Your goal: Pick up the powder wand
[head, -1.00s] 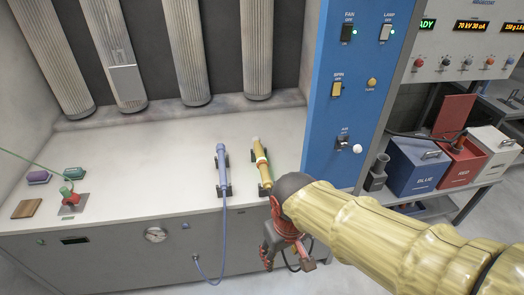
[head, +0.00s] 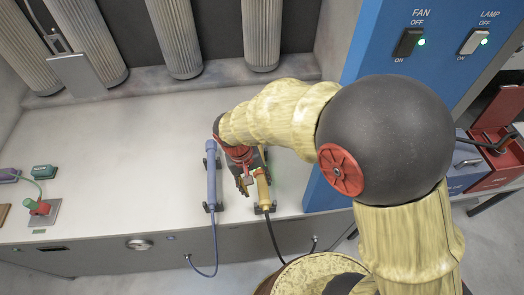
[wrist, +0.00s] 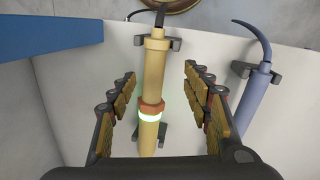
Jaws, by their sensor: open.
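A yellow wand (head: 263,190) with an orange collar and a glowing pale ring lies in dark cradles on the bench. It also shows in the wrist view (wrist: 153,72), lengthwise between my fingers. My gripper (head: 246,186) is open above and around the yellow wand; in the wrist view (wrist: 158,75) one finger is on each side, with gaps to the wand. A blue-grey wand (head: 212,175) with a hose lies in its own cradle to the left. No label shows which is the powder wand; part of the yellow wand is hidden by my gripper.
A blue switch panel (head: 400,75) stands close on the right. Ribbed hanging hoods (head: 175,35) line the back. Green and purple items lie at far left, with a red-topped fixture (head: 38,207). The white bench (head: 120,150) between is clear.

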